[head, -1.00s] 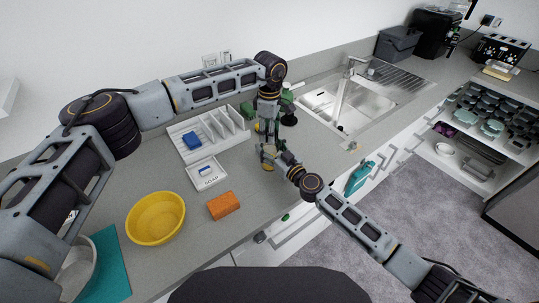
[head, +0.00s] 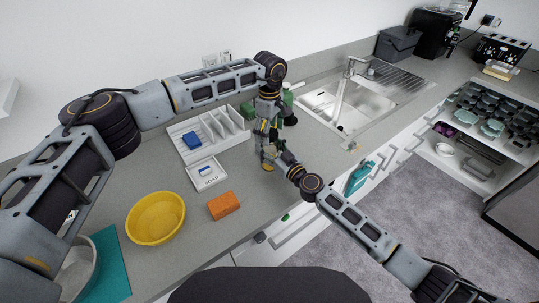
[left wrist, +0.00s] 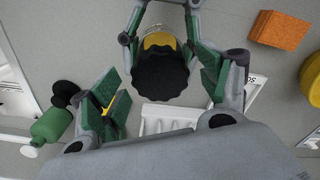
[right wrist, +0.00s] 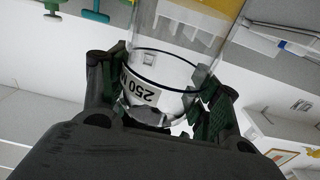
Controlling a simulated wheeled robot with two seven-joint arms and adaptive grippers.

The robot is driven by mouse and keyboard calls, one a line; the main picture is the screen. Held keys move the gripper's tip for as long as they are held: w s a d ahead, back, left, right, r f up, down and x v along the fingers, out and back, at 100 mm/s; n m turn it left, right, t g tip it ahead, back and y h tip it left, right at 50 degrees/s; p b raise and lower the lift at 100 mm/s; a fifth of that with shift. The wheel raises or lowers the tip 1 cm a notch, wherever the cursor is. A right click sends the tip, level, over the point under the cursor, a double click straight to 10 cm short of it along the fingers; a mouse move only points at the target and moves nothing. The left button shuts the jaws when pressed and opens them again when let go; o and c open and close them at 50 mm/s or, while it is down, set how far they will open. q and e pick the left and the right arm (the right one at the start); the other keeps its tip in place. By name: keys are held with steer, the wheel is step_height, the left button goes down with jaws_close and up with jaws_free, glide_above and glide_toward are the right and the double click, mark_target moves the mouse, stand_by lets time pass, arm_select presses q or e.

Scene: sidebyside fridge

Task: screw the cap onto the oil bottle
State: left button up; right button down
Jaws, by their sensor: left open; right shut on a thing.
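The oil bottle (right wrist: 172,75) is clear, with a white label reading 250, in the right wrist view. My right gripper (right wrist: 160,105) is shut on it and holds it around its side. In the head view the bottle (head: 268,163) is small and partly hidden by the grippers. The black cap (left wrist: 160,76), round with a ridged edge, shows from above in the left wrist view, over the yellow of the bottle. I cannot tell how it sits on the neck. My left gripper (left wrist: 161,88) is open, with its green-padded fingers on either side of the cap.
A white divided rack (head: 216,135) and a small tray (head: 206,173) lie left of the grippers. An orange sponge (head: 223,206) and yellow bowl (head: 156,217) are nearer the front. A green bottle (left wrist: 52,126) stands close behind my left gripper. The sink (head: 335,103) is to the right.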

arm_select(q)
steer(key=shift+r, duration=0.1)
step_height(320, 180, up, 12)
stand_by(0.7)
arm_select(e)
steer(key=shift+c, duration=1.3)
jaws_free()
steer(key=shift+s, duration=0.1)
steer(key=shift+v, duration=5.95)
arm_select(q)
steer(key=shift+f, duration=0.2)
arm_select(e)
steer(key=shift+d+f, duration=0.1)
